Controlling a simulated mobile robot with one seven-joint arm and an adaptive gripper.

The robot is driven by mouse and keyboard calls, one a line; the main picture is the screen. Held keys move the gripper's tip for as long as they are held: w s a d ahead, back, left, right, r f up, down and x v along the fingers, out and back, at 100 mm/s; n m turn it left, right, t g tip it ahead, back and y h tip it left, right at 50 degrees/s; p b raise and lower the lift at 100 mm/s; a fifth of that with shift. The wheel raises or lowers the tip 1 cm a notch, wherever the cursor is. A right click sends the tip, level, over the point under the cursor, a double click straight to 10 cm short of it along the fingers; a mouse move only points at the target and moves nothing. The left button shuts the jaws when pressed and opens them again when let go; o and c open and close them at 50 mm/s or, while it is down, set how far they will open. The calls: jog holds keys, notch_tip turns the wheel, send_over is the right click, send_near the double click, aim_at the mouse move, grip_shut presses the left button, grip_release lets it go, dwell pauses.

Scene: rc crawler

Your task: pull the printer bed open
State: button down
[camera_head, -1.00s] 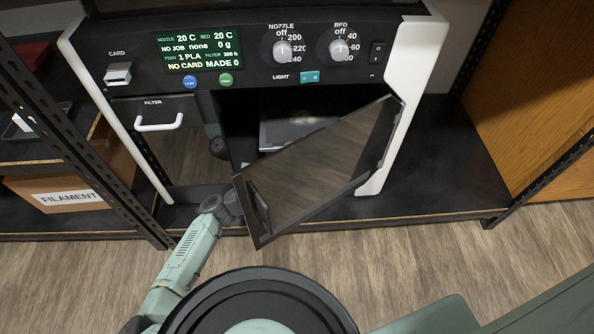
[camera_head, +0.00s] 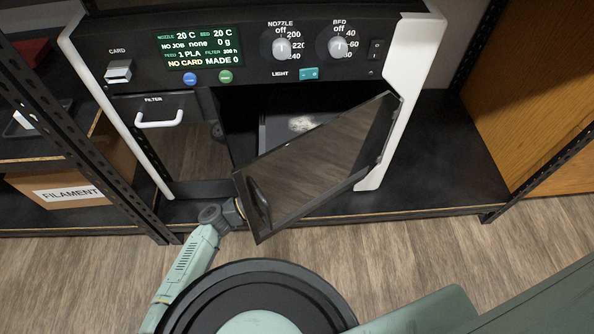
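The printer (camera_head: 250,30) stands on the black shelf with its glass-panelled door (camera_head: 325,155) swung partly open toward me, handle at its lower left. The printer bed (camera_head: 275,133) is a grey plate with a pale patch, inside the dark opening. The door hides its front and right parts. My gripper (camera_head: 239,208) is at the lower left edge of the door, beside the handle. Its fingers are largely hidden by the door, so I cannot tell whether they are open or touch it.
The filter drawer (camera_head: 185,145) with a white handle is left of the opening. Dark shelf posts (camera_head: 75,130) and a filament box (camera_head: 65,185) stand at the left. A wooden panel (camera_head: 530,90) closes the right side. Bare shelf (camera_head: 440,160) lies right of the printer.

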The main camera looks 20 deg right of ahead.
jog(key=c, duration=1.7)
grip_release()
jog(key=shift+v, duration=3.85)
